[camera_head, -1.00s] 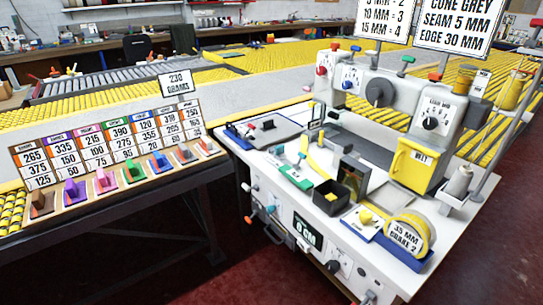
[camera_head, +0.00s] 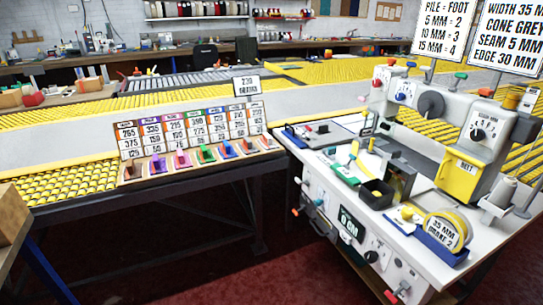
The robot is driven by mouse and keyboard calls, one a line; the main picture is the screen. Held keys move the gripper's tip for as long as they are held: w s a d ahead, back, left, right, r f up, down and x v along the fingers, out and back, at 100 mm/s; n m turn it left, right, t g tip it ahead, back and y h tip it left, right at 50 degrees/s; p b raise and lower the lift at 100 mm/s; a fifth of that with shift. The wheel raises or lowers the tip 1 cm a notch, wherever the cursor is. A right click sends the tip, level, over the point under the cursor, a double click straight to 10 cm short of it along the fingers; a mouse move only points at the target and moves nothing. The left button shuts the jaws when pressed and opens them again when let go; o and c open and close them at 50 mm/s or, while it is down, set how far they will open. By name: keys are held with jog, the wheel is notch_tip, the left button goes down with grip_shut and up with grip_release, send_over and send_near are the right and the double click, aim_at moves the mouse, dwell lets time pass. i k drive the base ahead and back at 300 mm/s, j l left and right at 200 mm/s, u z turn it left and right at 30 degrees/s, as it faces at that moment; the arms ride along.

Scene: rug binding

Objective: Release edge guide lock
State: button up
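The binding machine (camera_head: 452,122) stands on a white worktop at the right in the head view. A grey plate (camera_head: 345,131) with a red knob (camera_head: 309,129) and a black knob (camera_head: 322,128) lies at the worktop's left end. Small levers, one yellow (camera_head: 354,147) and one green (camera_head: 333,150), stand near the front edge. Orange, blue and white knobs show on the front panel. No label shows which one is the edge guide lock, and its state cannot be told. My gripper is not in view.
A rack of number cards and coloured clips (camera_head: 195,140) stands on a dark-legged bench left of the machine. A black bin (camera_head: 376,194) and a 35 MM tape roll (camera_head: 447,230) sit on the worktop. Red floor in front is open. A brown box (camera_head: 12,213) is at lower left.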

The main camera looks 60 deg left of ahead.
aim_at(354, 158)
jog(key=i+u, duration=0.15)
jog(key=u, duration=0.25)
jog(key=i+l+u, duration=0.15)
jog(key=u, duration=0.3)
jog(key=i+l+u, duration=0.15)
jog(key=u, duration=0.25)
jog(key=i+l+u, duration=0.1)
jog(key=u, duration=0.3)
jog(key=l+u, duration=0.4)
jog(key=i+l+u, duration=0.2)
jog(key=l+u, duration=0.15)
jog(key=j+z, duration=0.1)
jog(key=j, duration=0.45)
jog(key=k+j+z, duration=0.1)
jog(key=j, duration=0.45)
jog(key=i+j+z, duration=0.15)
jog(key=j, duration=0.2)
jog(key=i+j+z, duration=0.1)
jog(key=j, duration=0.3)
jog(key=i+j+z, duration=0.3)
jog(key=i+j, duration=0.55)
jog(key=j, duration=0.15)
